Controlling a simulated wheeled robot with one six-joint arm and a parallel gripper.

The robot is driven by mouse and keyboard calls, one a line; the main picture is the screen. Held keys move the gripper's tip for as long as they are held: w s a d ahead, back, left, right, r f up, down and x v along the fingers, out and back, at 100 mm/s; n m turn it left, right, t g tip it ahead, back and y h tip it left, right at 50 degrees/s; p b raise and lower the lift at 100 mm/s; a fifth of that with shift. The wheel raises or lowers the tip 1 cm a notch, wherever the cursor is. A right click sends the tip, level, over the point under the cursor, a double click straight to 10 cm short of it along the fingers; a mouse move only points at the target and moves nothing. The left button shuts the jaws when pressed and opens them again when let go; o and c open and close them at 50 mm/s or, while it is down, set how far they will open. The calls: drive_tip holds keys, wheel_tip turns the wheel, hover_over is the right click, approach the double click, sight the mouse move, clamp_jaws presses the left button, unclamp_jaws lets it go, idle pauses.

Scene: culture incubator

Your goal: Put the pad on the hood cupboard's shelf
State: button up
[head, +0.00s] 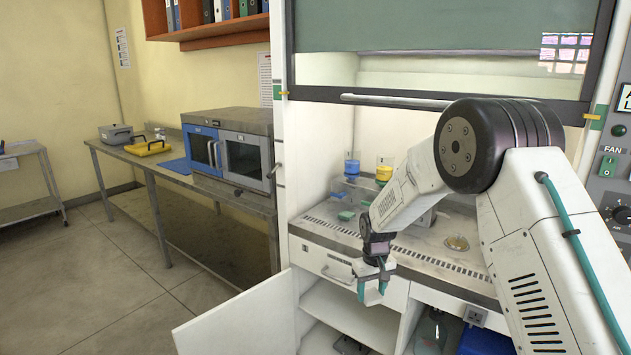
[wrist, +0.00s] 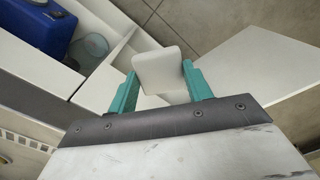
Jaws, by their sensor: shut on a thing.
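My gripper (head: 374,286) is shut on a small white pad (wrist: 160,74). In the wrist view the pad sits between the two teal fingers (wrist: 159,80) and sticks out past their tips. In the head view the pad is small and mostly hidden by the fingers. The gripper is in front of the hood cupboard, below the worktop edge. The cupboard's white door (head: 238,322) stands open to the left. A white shelf (head: 340,308) shows inside the open left compartment, behind the gripper. The door (wrist: 255,72) also shows at right in the wrist view.
The right compartment holds a glass bottle (head: 431,333) and a blue container (head: 485,341), seen also in the wrist view (wrist: 38,28). A drawer with a handle (head: 338,276) is above the left compartment. A dark object (head: 350,345) lies low inside. Floor at left is clear.

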drive_tip(key=s+d+f+m, duration=0.3)
drive_tip(key=s+d, duration=0.7)
drive_tip(key=s, duration=0.1)
drive_tip(key=shift+s+d+m, duration=0.3)
drive_tip(key=shift+s+d, duration=0.1)
